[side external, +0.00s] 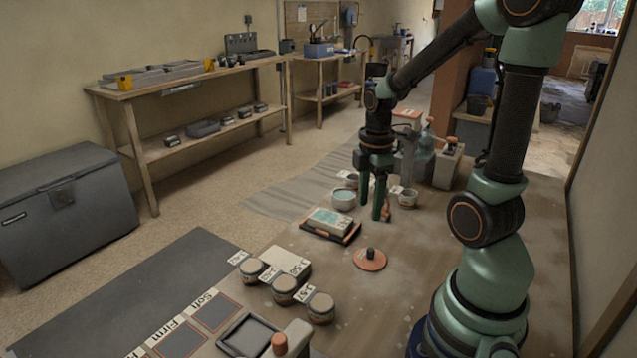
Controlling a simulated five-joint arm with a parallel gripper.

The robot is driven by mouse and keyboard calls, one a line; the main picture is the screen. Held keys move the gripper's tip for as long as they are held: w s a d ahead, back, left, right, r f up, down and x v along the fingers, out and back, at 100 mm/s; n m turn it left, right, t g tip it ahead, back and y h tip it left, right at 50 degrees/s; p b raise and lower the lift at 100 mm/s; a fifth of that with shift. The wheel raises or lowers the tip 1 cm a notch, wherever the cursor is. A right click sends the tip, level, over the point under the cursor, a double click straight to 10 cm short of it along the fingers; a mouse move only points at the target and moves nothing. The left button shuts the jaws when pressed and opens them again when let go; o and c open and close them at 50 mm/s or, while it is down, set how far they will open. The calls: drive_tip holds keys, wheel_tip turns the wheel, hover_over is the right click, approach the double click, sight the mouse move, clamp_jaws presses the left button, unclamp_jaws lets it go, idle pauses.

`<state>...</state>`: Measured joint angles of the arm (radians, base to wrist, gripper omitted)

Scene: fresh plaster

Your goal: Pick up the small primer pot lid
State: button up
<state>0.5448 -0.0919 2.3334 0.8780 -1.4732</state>
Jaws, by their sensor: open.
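A small flat round orange lid with a dark knob (370,262) lies on the brown work table, right of the middle of the side external view. My gripper (370,208) hangs pointing down above the table, farther back than the lid and higher in the picture. Its two fingers are apart, with nothing seen between them. The lid is not touched by the gripper and shows in full.
A pale green block on a dark board (330,226) lies left of the lid. Lidded jars (284,290) with label cards stand nearer the camera. A bowl (343,200), a small pot (407,198) and a grey block (447,168) stand behind. Table around the lid is clear.

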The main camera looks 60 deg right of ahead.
drive_tip(key=f, duration=0.1)
hover_over(371, 249)
drive_tip(key=shift+n, duration=0.3)
drive_tip(key=f, duration=0.6)
drive_tip(key=shift+w+a+f, duration=0.1)
drive_tip(key=shift+a+f, duration=0.05)
drive_tip(key=shift+a, duration=0.2)
drive_tip(key=f, duration=0.4)
drive_tip(key=shift+s+d, duration=0.2)
drive_tip(key=shift+d, duration=0.1)
drive_tip(key=shift+f, duration=0.7)
clamp_jaws()
